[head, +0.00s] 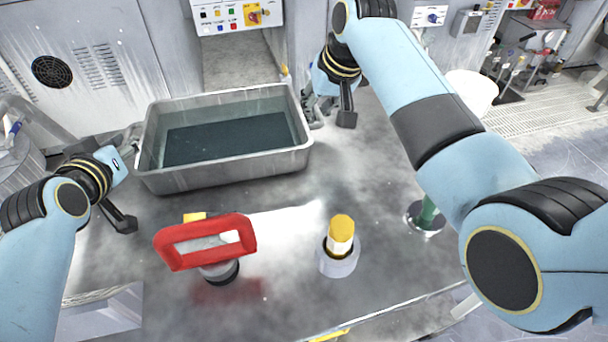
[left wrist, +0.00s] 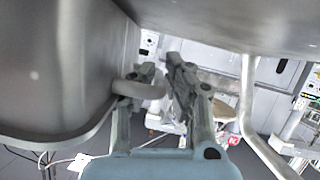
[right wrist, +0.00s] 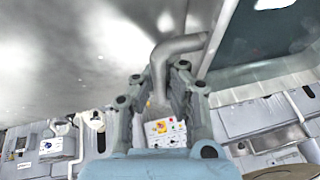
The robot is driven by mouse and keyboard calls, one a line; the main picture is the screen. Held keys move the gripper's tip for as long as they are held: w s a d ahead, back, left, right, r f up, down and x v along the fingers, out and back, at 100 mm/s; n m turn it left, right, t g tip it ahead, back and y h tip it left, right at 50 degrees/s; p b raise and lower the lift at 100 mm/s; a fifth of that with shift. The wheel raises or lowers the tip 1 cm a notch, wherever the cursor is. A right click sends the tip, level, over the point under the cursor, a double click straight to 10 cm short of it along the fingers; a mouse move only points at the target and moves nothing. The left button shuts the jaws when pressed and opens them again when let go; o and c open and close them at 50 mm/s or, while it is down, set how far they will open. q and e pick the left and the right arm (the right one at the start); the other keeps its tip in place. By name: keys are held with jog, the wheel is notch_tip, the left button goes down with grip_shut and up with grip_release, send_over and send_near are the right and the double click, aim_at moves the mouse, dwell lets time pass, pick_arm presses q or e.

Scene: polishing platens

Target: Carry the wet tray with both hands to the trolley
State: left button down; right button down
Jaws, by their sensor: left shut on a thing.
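The wet tray (head: 225,173) is a deep grey metal tub with dark liquid inside. It sits level on the platen table, left of centre. My left gripper (head: 132,135) is at the tray's left end, shut on the left handle (left wrist: 140,88). The trolley cannot be made out clearly.
A red-framed handle (head: 205,242) on a dark base and a yellow-topped post (head: 341,235) stand on the table in front of the tray. A green post (head: 428,212) stands further right. A white bucket (head: 472,92) is behind my right arm.

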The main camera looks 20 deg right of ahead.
pick_arm(q)
jog(key=c, duration=1.8)
grip_release()
jog(key=shift+a+f, duration=0.1)
jog(key=shift+a, duration=0.05)
pick_arm(e)
jog(key=c, duration=2)
grip_release()
jog(key=shift+d+f, duration=0.15)
jog(key=shift+d, duration=0.15)
pick_arm(q)
jog(key=o, duration=0.4)
pick_arm(e)
jog(key=o, duration=0.5)
jog(key=shift+s+a, duration=0.1)
pick_arm(q)
jog(key=shift+o, duration=0.2)
pick_arm(e)
jog(key=shift+a, duration=0.1)
pick_arm(q)
jog(key=shift+s, duration=0.2)
jog(key=v, duration=0.7)
jog(key=shift+s+r, duration=0.2)
pick_arm(e)
jog(key=shift+r, duration=0.3)
jog(key=v, duration=1.1)
jog(key=shift+s+r, duration=0.2)
jog(key=shift+r, duration=0.05)
